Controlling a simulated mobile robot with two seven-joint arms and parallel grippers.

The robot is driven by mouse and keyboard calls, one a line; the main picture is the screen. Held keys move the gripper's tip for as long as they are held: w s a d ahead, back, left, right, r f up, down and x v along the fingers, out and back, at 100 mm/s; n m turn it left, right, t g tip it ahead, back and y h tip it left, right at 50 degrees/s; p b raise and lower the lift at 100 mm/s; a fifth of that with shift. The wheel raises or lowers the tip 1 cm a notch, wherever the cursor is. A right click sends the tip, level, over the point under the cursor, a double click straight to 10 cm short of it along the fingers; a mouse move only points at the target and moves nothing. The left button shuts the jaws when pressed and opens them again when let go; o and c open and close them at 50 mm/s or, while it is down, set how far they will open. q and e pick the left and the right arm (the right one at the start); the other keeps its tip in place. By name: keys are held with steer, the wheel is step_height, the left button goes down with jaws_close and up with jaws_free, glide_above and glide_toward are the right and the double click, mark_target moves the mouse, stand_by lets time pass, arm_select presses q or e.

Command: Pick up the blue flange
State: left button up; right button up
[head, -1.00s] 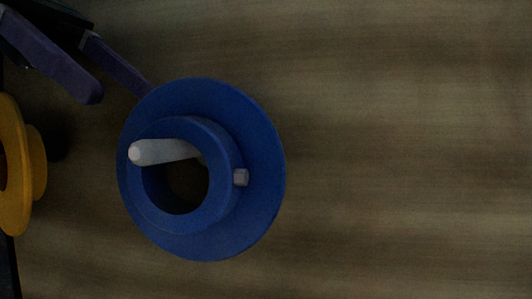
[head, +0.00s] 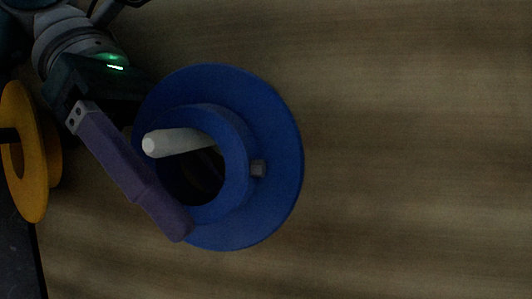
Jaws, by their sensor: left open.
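The blue flange (head: 275,155) is a wide disc with a raised round hub and a dark central hole, near the middle of the head view. My left gripper (head: 190,218) comes in from the upper left and is open. One purple finger crosses in front of the flange's left side, its tip near the lower left rim. The other finger is hidden, seemingly behind the flange. Contact cannot be told. My right gripper is out of view.
A yellow flange-like part (head: 52,160) is at the left edge, near a dark surface (head: 18,255). The brown wood-grained surface (head: 420,150) to the right is bare. The scene is dim.

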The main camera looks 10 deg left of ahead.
arm_select(q)
steer(key=shift+c, duration=0.4)
jaws_close()
stand_by(0.9)
steer(key=shift+r, duration=0.15)
